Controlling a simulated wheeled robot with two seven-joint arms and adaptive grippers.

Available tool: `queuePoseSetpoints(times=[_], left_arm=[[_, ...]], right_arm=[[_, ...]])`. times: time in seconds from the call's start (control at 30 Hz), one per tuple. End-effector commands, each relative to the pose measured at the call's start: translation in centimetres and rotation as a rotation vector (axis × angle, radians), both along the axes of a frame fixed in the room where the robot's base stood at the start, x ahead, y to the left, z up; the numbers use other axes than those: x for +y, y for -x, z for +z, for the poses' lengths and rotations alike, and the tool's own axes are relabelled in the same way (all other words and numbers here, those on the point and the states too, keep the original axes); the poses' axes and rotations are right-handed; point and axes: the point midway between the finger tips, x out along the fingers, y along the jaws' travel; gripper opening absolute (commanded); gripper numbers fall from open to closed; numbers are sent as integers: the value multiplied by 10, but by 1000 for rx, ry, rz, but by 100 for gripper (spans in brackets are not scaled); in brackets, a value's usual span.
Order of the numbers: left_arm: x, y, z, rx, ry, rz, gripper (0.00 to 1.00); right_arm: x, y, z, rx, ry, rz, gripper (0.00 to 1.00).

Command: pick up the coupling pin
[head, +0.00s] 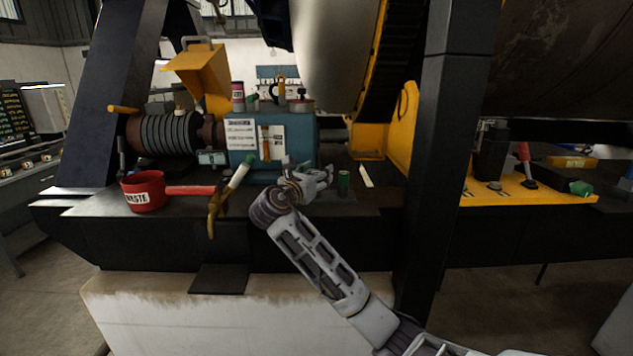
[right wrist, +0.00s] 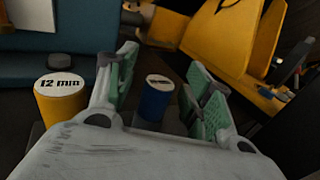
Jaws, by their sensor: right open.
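My right gripper (head: 318,178) is over the black bench top, in front of the teal box. In the right wrist view its two green-padded fingers (right wrist: 163,82) are spread open. A short blue cylinder with a pale marked top (right wrist: 156,100) stands upright between and beyond them, with a gap to each finger. A yellow cylinder with "12 min" on its white top (right wrist: 60,100) stands left of the fingers. A small dark green cylinder (head: 344,183) stands just right of the gripper in the head view. I cannot tell which piece is the coupling pin. My left gripper is out of view.
The red waste bucket (head: 144,192), a red-handled tool (head: 190,190) and a white-and-green tube (head: 238,174) are at left. The teal box (head: 300,135) stands behind. A dark upright post (head: 436,150) and a yellow tray (head: 520,192) are at right.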

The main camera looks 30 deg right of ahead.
Motion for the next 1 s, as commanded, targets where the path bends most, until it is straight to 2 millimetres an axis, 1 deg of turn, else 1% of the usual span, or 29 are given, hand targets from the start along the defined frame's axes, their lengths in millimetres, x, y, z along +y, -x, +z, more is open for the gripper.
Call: queuePoseSetpoints(times=[0.1,0.5,0.83,1.0], left_arm=[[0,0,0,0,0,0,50],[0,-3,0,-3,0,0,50],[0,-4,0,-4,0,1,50],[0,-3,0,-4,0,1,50]], right_arm=[[0,0,0,0,0,0,51],[0,0,0,0,0,0,0],[0,0,1,0,0,0,0],[0,0,9,-1,0,1,0]])
